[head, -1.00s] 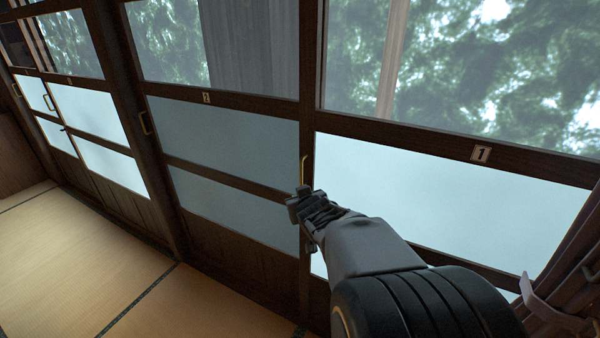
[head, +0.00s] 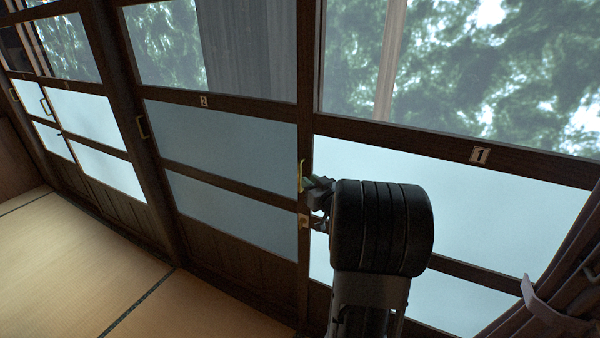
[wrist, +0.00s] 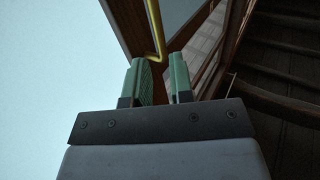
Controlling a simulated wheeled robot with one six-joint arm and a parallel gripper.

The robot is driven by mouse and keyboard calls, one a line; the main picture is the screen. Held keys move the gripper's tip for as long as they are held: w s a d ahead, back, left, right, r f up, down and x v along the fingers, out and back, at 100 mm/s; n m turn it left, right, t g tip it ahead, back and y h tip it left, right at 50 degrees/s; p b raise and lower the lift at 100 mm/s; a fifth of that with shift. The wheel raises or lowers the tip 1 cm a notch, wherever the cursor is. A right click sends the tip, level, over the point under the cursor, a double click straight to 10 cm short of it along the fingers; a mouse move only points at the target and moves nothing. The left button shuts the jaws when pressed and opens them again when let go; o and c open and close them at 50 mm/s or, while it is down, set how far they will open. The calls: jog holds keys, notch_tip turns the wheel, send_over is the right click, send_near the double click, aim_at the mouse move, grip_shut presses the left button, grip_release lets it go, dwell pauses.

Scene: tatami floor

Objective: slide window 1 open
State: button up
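Window 1 (head: 470,205) is the right-hand panel in the head view, with a dark wooden frame, clear upper glass and a pale lower pane. Its number plate (head: 480,155) is on the crossbar. A thin brass handle (head: 301,176) stands upright on its left stile; its bent lower end also shows in the wrist view (wrist: 154,30). My gripper (head: 312,183) is just right of the handle, partly hidden by my wrist. In the wrist view its green fingers (wrist: 161,70) are apart, with the handle's lower end at the gap between their tips. I cannot tell if they touch it.
Window 2 (head: 225,135) adjoins on the left, with more panels beyond it. A small brass fitting (head: 304,221) sits below the handle. A gathered curtain (head: 560,270) with a tieback (head: 540,300) hangs at the right. The tatami floor (head: 80,270) at lower left is clear.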

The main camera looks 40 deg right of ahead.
aim_at(300, 173)
jog(key=w, duration=0.6)
jog(key=shift+w+d+p, duration=0.3)
jog(key=shift+w+p, duration=0.05)
jog(key=shift+c, duration=0.3)
grip_shut()
